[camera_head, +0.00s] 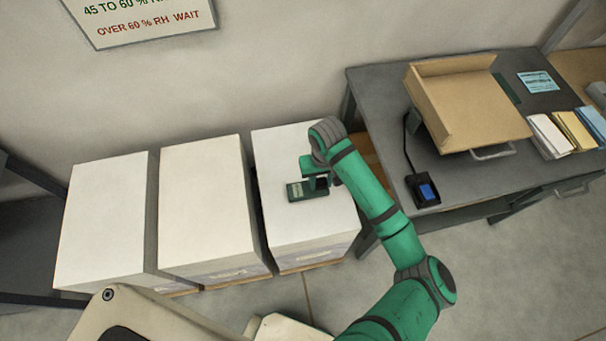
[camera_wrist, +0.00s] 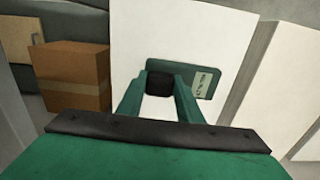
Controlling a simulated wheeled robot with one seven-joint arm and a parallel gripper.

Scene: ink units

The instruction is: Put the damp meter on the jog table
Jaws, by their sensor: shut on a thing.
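The damp meter (camera_head: 307,190) is a small dark green device with a pale label, at the white top of the right-hand paper stack. In the wrist view, the damp meter (camera_wrist: 206,82) has a black part between the fingers. My gripper (camera_head: 318,181) is shut on this black part; the gripper (camera_wrist: 160,86) also shows in the wrist view. I cannot tell whether the meter touches the paper. The grey table (camera_head: 385,95) on the right, which I take for the jog table, carries a tilted tan tray (camera_head: 468,105).
White paper stacks (camera_head: 200,200) stand side by side along the wall. On the grey table, a black-and-blue switch box (camera_head: 426,193) lies at the front left and coloured paper piles (camera_head: 572,130) at the right. A cardboard box (camera_wrist: 72,75) shows in the wrist view.

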